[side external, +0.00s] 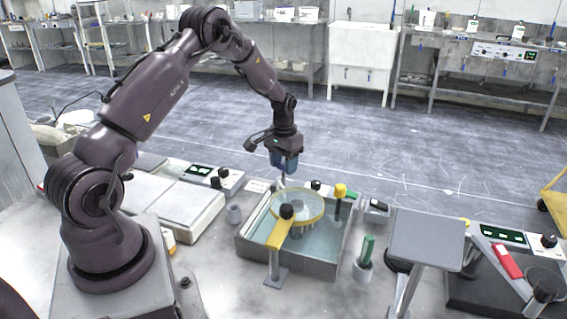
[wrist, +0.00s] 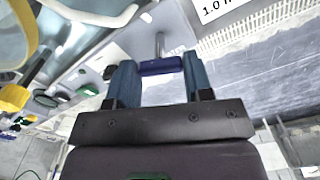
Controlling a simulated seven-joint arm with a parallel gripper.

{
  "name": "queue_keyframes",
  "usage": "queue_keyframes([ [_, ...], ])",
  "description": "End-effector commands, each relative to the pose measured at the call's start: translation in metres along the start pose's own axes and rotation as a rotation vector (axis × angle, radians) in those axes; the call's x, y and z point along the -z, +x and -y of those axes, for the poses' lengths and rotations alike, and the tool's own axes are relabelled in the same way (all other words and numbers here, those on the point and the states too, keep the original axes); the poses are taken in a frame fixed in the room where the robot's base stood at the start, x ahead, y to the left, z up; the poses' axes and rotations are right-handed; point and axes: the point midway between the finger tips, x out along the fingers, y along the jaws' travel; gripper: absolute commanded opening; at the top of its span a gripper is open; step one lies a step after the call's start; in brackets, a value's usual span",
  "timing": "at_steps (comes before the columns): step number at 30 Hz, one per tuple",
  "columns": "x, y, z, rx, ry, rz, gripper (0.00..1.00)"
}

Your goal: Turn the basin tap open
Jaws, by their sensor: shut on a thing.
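The tap shows in the wrist view as a dark blue crossbar handle (wrist: 161,66) on a slim metal stem (wrist: 160,43). My gripper (wrist: 160,72) has its two teal fingers at either end of that handle and is shut on it. In the side view my gripper (side external: 284,168) points down at the back edge of the grey basin (side external: 312,268). There the fingers hide most of the tap. The basin holds clear water and a round yellow-rimmed platen. Whether water runs from the tap cannot be told.
A yellow arm with a black knob (side external: 280,232) reaches over the basin's front. A yellow-capped post (side external: 340,191) stands at its right. A green-handled tool (side external: 367,249) in a cup and a grey tilted plate (side external: 427,238) stand further right. Balances (side external: 178,205) lie left.

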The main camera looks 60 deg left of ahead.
Motion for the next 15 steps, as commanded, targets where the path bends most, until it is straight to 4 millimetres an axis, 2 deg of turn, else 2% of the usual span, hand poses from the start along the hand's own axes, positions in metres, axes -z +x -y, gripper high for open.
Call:
queue_keyframes([
  [6,-0.0002,-0.0013,-0.0004,0.000,-0.163,0.002,0.23],
  [15,-0.0003,-0.0013,-0.0003,0.000,-0.299,0.002,0.23],
])
